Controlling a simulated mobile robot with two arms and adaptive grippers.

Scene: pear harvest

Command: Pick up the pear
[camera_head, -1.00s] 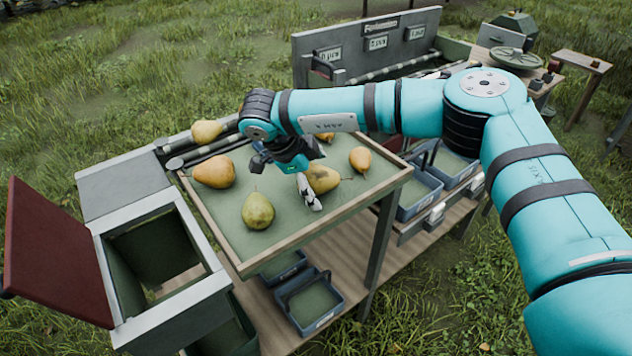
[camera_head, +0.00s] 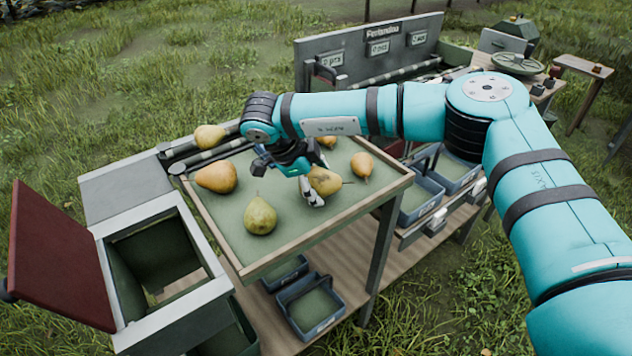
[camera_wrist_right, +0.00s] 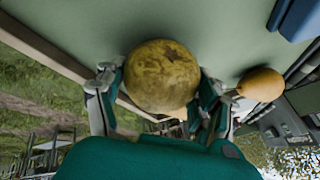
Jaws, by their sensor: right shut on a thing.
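A yellow-brown pear (camera_head: 325,181) with dark spots is on the green sorting table (camera_head: 290,236), and my right gripper (camera_head: 312,187) is closed around it. In the right wrist view the pear (camera_wrist_right: 162,76) sits between both fingers of the gripper (camera_wrist_right: 160,92). Whether it touches the table is hard to tell. A green-yellow pear (camera_head: 260,216) stands to its left front. A larger orange-yellow pear (camera_head: 216,177) lies at the left edge, a smaller orange one (camera_head: 362,165) to the right. Another (camera_head: 327,142) is partly hidden behind my arm. My left gripper is not in view.
A pear (camera_head: 209,138) rests on the rollers behind the table. An open bin (camera_head: 160,255) with a raised red lid (camera_head: 62,262) stands at the left. Blue-grey crates (camera_head: 310,306) sit on the shelf below, others (camera_head: 421,200) at the right. A raised wooden rim (camera_head: 330,232) edges the table.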

